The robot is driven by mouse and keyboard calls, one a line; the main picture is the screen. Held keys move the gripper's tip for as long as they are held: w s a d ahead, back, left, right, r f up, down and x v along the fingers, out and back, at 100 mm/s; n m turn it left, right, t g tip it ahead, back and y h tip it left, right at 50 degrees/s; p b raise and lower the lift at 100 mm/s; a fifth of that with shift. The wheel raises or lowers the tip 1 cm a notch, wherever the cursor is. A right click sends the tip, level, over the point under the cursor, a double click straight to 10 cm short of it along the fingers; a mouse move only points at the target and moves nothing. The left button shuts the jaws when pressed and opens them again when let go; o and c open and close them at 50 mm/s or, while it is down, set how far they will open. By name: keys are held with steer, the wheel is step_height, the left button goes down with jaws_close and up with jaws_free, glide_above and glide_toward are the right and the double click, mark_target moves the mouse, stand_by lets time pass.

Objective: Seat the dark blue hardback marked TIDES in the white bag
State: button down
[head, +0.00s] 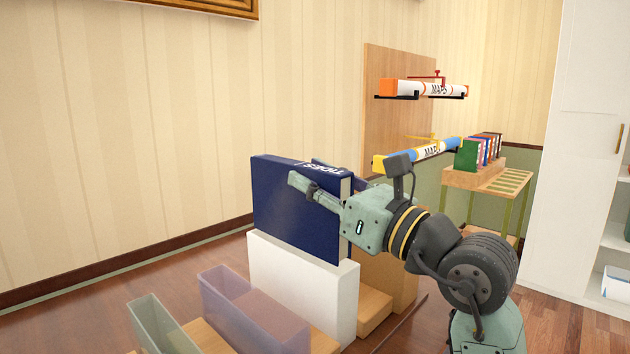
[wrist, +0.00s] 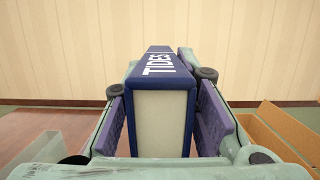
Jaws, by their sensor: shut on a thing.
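The dark blue hardback marked TIDES (head: 290,215) stands upright in the head view, spine up, with its lower edge at the mouth of the white bag (head: 305,295). The bag's near wall hides the book's bottom, so I cannot tell how deep it sits. My gripper (head: 312,180) is shut on the book near its top, one finger on each cover. In the wrist view the book (wrist: 165,65) stands between both finger pads, its spine lettering and pale page edges showing. The bag cannot be made out there.
A translucent purple bin (head: 250,308) and a translucent green bin (head: 162,325) stand in front of the bag to the left. Wooden blocks (head: 374,308) are behind it to the right. Map tubes (head: 425,88) hang on a panel. A slatted table (head: 500,183) holds several books.

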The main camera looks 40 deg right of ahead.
mark_target(315, 234)
steer(key=shift+f+b, duration=3.4)
steer(key=shift+f, duration=0.65)
steer(key=c, duration=1.2)
jaws_free()
steer(key=v, duration=1.2)
steer(key=shift+s, duration=0.1)
